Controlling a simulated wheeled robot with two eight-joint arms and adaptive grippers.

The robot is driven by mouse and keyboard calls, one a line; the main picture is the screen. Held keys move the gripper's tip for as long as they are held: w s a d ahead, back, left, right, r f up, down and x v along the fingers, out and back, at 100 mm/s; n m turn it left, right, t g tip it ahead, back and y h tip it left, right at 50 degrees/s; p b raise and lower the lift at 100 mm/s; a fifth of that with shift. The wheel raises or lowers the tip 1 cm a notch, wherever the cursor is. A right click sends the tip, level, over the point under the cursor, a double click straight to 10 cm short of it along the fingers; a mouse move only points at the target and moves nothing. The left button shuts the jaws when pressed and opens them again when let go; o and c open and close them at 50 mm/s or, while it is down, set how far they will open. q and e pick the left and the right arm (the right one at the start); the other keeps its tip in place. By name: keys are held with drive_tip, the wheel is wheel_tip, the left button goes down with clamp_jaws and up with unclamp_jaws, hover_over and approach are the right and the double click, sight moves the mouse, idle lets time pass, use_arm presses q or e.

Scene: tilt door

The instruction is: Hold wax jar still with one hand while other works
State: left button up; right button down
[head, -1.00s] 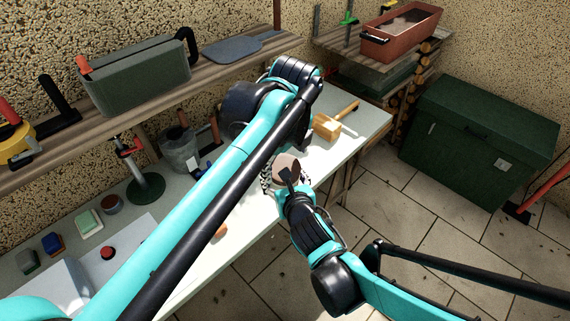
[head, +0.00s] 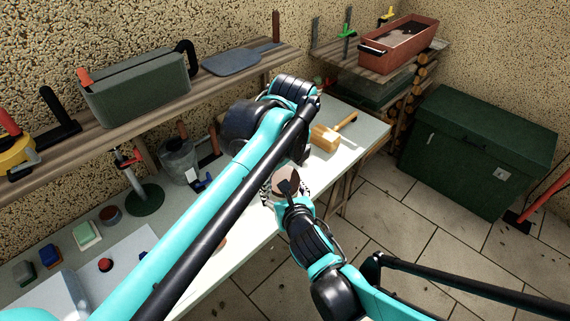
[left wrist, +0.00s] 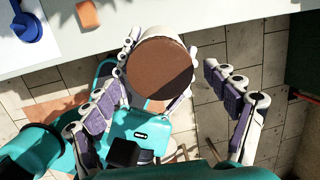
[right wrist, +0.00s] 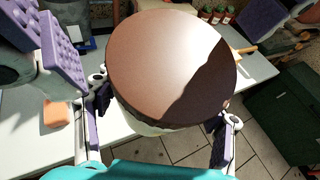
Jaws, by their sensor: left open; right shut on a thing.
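The wax jar (head: 287,181) is a round pot with a flat brown top, held up near the bench's front edge. In the right wrist view the jar (right wrist: 165,65) fills the middle, its pale side just visible under the brown top. My right gripper (right wrist: 160,112) is shut on it, with fingers at both sides. My left gripper (left wrist: 168,68) is open above the jar, its purple-padded fingers spread. The jar's top (left wrist: 160,66) lies between them, closer to the left finger. I cannot tell whether that finger touches it. In the head view my left arm partly hides this gripper.
The pale bench (head: 355,150) carries a wooden mallet (head: 325,138), a metal bucket (head: 178,160), a green-based clamp stand (head: 145,199) and small blocks. A shelf above holds a grey-green box (head: 138,88). A green chest (head: 478,150) stands right.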

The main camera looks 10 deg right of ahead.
use_arm(q)
drive_tip(key=shift+w+f, duration=0.15)
drive_tip(key=shift+f, duration=0.55)
drive_tip(key=c, duration=1.2)
drive_tip(key=o, duration=1.3)
